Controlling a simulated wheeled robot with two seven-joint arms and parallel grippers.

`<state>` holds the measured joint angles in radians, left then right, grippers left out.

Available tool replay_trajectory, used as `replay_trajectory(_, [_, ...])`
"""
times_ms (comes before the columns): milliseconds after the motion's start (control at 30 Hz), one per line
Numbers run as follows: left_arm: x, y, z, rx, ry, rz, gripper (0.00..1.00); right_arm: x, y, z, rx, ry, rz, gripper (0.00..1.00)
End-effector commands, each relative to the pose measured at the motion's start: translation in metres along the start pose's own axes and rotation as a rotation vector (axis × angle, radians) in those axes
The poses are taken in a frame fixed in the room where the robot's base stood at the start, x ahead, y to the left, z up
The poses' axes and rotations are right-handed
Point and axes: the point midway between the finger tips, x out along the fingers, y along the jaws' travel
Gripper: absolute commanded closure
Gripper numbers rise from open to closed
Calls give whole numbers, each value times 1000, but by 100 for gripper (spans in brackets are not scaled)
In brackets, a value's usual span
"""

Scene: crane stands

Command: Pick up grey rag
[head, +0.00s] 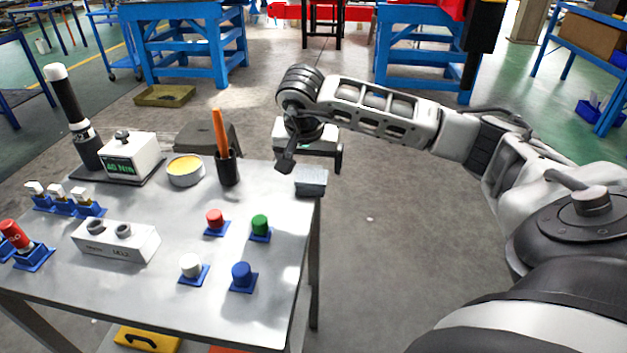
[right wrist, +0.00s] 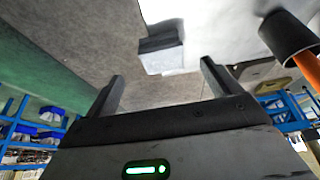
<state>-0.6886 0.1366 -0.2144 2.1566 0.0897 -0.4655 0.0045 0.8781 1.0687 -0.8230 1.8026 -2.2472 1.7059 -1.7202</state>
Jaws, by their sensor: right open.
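The grey rag (head: 311,181) is a small folded block at the far right corner of the metal table (head: 140,295) in the head view. In the right wrist view the rag (right wrist: 161,50) lies ahead of the fingers, at the table's edge. My right gripper (head: 312,160) is above and just behind that corner, with its fingers apart. In the right wrist view the open right gripper (right wrist: 160,80) has nothing between its fingertips, and the rag is beyond them. My left gripper is in neither view.
A black cup (head: 228,168) with an orange tool stands left of the rag. A round yellow tin (head: 185,170) is farther left. Red (head: 215,219), green (head: 260,225), white (head: 191,265) and blue (head: 241,273) pegs stand nearer. Floor to the table's right is clear.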

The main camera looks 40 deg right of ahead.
Motion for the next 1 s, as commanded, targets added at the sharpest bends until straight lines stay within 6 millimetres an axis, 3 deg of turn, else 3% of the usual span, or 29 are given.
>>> replay_trajectory(100, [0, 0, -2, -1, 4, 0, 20, 15, 0, 0, -1, -1, 1, 11])
replay_trajectory(267, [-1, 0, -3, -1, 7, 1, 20, 24, -1, 1, -2, -2, 0, 11])
replay_trajectory(600, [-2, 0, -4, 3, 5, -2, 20, 69, -3, 0, 0, 0, 1, 11])
replay_trajectory(867, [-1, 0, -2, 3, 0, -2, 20, 72, -3, 0, -2, 1, -1, 11])
replay_trajectory(1000, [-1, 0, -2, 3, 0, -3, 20, 72, -3, 0, -2, 1, -1, 44])
